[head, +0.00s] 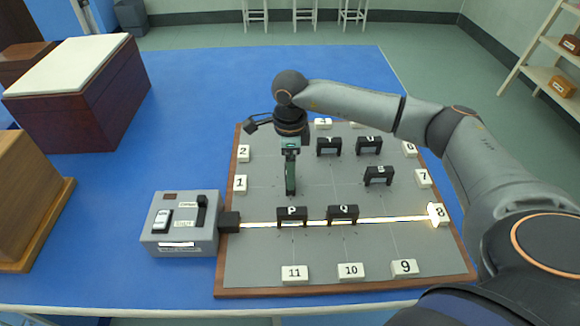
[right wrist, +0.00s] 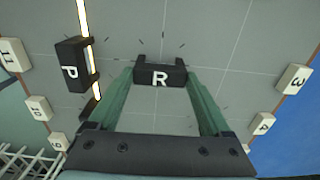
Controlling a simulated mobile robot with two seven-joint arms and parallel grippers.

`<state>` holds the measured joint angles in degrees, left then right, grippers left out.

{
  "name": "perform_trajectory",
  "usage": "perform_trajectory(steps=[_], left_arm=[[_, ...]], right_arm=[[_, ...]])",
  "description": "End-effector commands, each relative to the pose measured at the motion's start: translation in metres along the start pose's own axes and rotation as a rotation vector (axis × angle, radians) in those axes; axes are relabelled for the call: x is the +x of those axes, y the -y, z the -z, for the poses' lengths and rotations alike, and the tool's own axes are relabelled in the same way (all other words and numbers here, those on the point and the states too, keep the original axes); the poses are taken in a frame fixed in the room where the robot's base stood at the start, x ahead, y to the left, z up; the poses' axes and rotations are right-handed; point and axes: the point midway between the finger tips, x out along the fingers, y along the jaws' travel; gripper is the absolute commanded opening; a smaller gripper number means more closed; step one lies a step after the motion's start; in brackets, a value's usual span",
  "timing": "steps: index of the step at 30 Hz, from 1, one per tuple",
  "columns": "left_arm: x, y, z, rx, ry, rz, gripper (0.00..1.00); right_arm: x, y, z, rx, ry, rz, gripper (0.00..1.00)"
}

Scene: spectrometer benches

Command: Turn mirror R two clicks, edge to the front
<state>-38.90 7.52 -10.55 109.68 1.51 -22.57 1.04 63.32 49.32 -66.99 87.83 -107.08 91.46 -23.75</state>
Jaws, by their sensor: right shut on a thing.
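Mirror R (right wrist: 160,76), a black block with a white letter R, stands on the grey board. In the right wrist view it sits between the two green fingers of my right gripper (right wrist: 160,84), one at each end, and the gripper is shut on it. In the head view my right gripper (head: 291,186) points down at the left-middle of the board and hides mirror R. My left gripper is in neither view.
The grey board (head: 260,255) bears black mirrors P (head: 291,217), Q (head: 343,215), S (head: 379,176), T (head: 329,147) and U (head: 369,145). A light beam runs from the grey switch box (head: 180,240) through P and Q to marker 8 (head: 438,213). Numbered white markers line the edges.

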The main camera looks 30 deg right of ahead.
Motion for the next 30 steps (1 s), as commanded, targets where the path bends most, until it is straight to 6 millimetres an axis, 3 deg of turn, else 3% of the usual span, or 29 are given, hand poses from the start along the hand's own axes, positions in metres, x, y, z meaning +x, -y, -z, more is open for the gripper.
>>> perform_trajectory(steps=[1,2,6,17,30], left_arm=[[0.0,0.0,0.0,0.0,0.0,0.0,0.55],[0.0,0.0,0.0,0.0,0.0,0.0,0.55],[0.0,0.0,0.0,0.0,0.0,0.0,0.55],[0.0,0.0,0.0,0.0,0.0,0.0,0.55],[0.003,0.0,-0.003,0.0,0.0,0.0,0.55]], right_arm=[[-0.002,0.001,-0.001,0.001,0.005,0.003,0.27],[-0.002,0.001,-0.001,0.001,0.005,0.003,0.85],[-0.002,0.001,-0.001,0.002,0.004,0.002,1.0],[-0.009,0.001,0.0,0.002,0.002,0.002,1.0],[-0.098,0.001,-0.001,0.001,0.005,0.004,1.0]])
